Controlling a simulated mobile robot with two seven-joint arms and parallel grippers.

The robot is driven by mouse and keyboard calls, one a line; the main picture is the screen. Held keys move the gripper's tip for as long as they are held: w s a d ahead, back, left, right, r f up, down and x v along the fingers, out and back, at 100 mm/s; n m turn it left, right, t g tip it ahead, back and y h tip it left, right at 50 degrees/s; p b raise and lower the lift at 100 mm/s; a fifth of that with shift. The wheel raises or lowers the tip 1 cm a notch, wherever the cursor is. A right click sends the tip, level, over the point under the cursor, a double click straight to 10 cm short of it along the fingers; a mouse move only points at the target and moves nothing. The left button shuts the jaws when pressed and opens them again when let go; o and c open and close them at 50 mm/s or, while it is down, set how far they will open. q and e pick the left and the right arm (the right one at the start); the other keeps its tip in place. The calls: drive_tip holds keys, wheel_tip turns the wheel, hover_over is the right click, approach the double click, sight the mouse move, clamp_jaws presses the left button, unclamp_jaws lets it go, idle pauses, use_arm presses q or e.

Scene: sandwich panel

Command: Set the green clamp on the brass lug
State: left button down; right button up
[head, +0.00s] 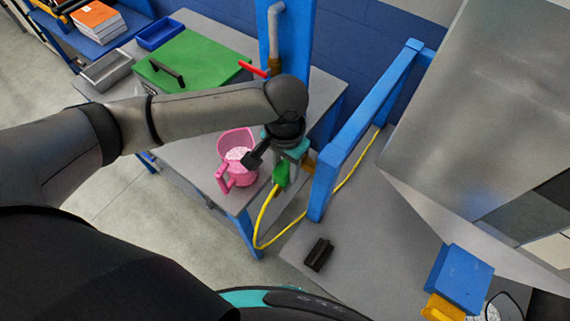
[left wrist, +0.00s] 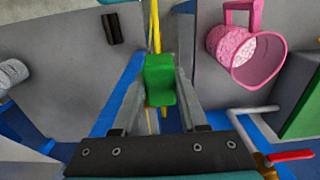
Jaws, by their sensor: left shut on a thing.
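The green clamp (head: 281,174) is in my left gripper (head: 288,160), with a yellow cable (head: 262,217) running down from it. In the left wrist view the green clamp (left wrist: 159,82) sits between the two grey fingers, which are shut on it. It is held in the air over the gap between the table and the bench. A small brass-coloured piece (head: 309,162) shows just right of the gripper, near the blue frame; I cannot tell whether it is the brass lug. My right gripper is not in view.
A pink jug (head: 237,160) with white contents stands on the grey table, left of the gripper. A blue post (head: 344,140) rises close on the right. A red-handled valve (head: 254,69) is behind.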

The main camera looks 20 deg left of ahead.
sight(286, 167)
use_arm(q)
drive_tip(key=shift+f, duration=0.2)
drive_tip(key=shift+c, duration=1.8)
unclamp_jaws()
wheel_tip(286, 167, up, 15)
drive_tip(key=p, duration=0.1)
drive_tip(key=shift+d, duration=0.1)
